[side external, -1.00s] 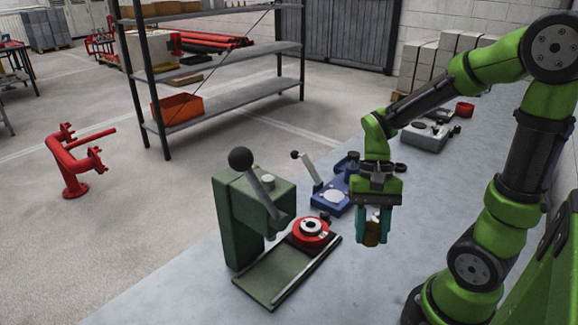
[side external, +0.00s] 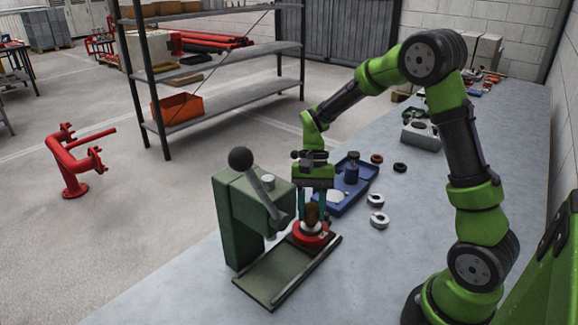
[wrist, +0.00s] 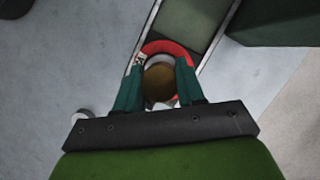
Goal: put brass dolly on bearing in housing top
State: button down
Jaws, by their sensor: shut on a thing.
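My gripper (side external: 312,205) is shut on the brass dolly (side external: 312,213) and holds it upright over the red housing (side external: 309,238). The dolly's round brown top (wrist: 159,83) shows between the teal fingers in the wrist view. The red housing ring (wrist: 166,48) shows around and beyond it there. The housing sits on the green press base. In the side view the dolly's lower end is at the housing top; I cannot tell whether it touches. The bearing is mostly hidden beneath the dolly and fingers.
The green press (side external: 240,215) with its ball-ended lever stands close left of my gripper. A blue fixture (side external: 352,190) lies behind. The bench front right is clear.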

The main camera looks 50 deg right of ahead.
jog(key=shift+f, duration=0.55)
jog(key=c, duration=0.7)
grip_release()
jog(key=shift+f, duration=0.2)
jog(key=v, duration=1.2)
jog(key=shift+s+a+r+n+t+h, duration=0.25)
jog(key=shift+s+a+r+n+t, duration=0.9)
jog(key=shift+s+a+t, duration=0.85)
jog(key=shift+s+a+r+n+t+h, duration=0.3)
jog(key=shift+s+a+r+n+t, duration=0.9)
jog(key=shift+s, duration=1.5)
jog(key=shift+s+a+r+n+t+h, duration=0.25)
jog(key=shift+s+a+r+n+t, duration=0.8)
jog(key=shift+s+a+t, duration=1.05)
